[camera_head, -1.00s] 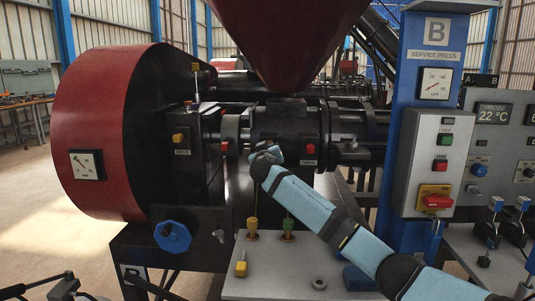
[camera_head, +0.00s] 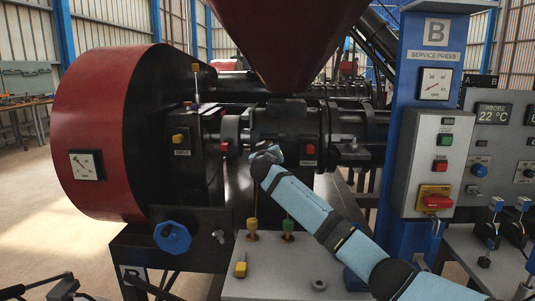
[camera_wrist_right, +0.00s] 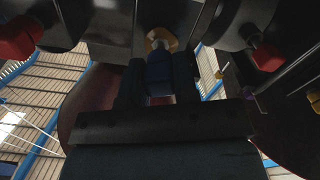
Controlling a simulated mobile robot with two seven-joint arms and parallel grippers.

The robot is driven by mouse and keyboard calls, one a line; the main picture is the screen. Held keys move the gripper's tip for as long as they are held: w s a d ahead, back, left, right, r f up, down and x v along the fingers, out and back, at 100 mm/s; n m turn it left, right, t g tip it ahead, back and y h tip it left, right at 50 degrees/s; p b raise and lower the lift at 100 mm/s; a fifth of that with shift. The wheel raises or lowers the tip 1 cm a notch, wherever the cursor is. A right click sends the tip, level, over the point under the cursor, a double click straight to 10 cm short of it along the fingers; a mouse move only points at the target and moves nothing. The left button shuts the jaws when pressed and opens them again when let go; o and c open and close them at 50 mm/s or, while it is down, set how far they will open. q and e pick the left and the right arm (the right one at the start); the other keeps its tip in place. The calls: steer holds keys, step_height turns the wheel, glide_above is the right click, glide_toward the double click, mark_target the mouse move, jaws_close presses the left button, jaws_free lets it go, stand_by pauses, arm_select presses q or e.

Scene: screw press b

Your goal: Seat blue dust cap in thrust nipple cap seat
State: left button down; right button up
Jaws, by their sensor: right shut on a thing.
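My right gripper (camera_wrist_right: 158,85) is shut on the blue dust cap (camera_wrist_right: 158,72), which sits between its two dark fingers in the right wrist view. A yellow hexagonal fitting with a pale centre (camera_wrist_right: 160,42), which looks like the nipple seat, is right beyond the cap and in line with it. I cannot tell whether cap and fitting touch. In the head view my right gripper (camera_head: 268,156) is at the front of the dark press body, between two red caps. The cap and the fitting are hidden there.
Red caps flank the gripper at left (camera_head: 226,147) and right (camera_head: 309,149). Below is a grey shelf (camera_head: 275,270) with yellow and green-handled tools, a yellow block (camera_head: 240,269) and a grey ring (camera_head: 319,284). A blue handwheel (camera_head: 172,237) is at left, a blue control post (camera_head: 408,150) at right.

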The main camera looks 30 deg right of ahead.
steer(key=shift+x, duration=1.05)
arm_select(q)
steer(key=shift+w+f, duration=0.2)
steer(key=shift+s+f, duration=0.2)
steer(key=shift+s, duration=0.05)
arm_select(e)
steer(key=o, duration=1)
steer(key=shift+s+a, duration=0.5)
steer(key=shift+s, duration=0.05)
arm_select(q)
steer(key=shift+s+a+f+g+y+p, duration=0.25)
steer(key=shift+a+f+g+p, duration=0.1)
steer(key=shift+f+p, duration=0.1)
steer(key=shift+s+a+f+g+y+p, duration=0.2)
steer(key=shift+a+f+g+p, duration=0.1)
steer(key=shift+f+g+p, duration=0.1)
arm_select(e)
steer(key=v, duration=1.2)
steer(key=shift+s, duration=0.3)
